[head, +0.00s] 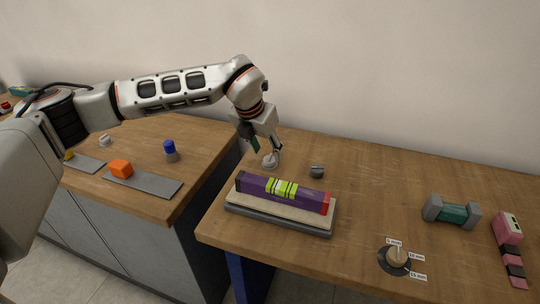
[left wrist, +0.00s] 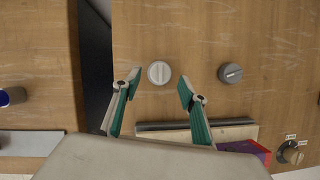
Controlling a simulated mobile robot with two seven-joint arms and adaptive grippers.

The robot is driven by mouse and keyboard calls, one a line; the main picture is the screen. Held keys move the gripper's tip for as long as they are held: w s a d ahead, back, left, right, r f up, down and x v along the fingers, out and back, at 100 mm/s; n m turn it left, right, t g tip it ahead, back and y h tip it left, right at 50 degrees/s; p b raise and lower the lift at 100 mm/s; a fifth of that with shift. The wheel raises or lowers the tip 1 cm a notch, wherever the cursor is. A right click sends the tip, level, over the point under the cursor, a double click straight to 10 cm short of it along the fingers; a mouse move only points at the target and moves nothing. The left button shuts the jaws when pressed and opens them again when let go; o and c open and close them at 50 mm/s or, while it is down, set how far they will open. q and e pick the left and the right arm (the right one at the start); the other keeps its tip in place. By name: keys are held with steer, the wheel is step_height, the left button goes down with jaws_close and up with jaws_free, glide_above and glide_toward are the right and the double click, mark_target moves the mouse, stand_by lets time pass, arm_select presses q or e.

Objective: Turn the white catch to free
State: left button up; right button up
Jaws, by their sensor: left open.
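The white catch (left wrist: 159,73) is a small round knob with a raised bar across it. In the left wrist view its bar runs nearly up and down the picture. In the head view the catch (head: 268,161) sits on the right-hand wooden counter, partly covered by my gripper. My left gripper (head: 262,148) hangs just above it, pointing down. In the left wrist view the open green fingers (left wrist: 158,84) stand apart on either side of the catch, with no visible contact. My right gripper is not in view.
A grey knob (head: 317,172) stands right of the catch. A purple block with a yellow-green label (head: 262,188) lies on a pale board in front. A round dial (head: 390,262), a teal-and-grey piece (head: 452,212) and a pink-and-black piece (head: 508,228) lie further right. A gap separates the counters.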

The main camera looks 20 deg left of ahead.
mark_target(269, 157)
arm_select(q)
steer(key=shift+x, duration=1.8)
steer(key=shift+d, duration=0.1)
steer(key=c, duration=1.1)
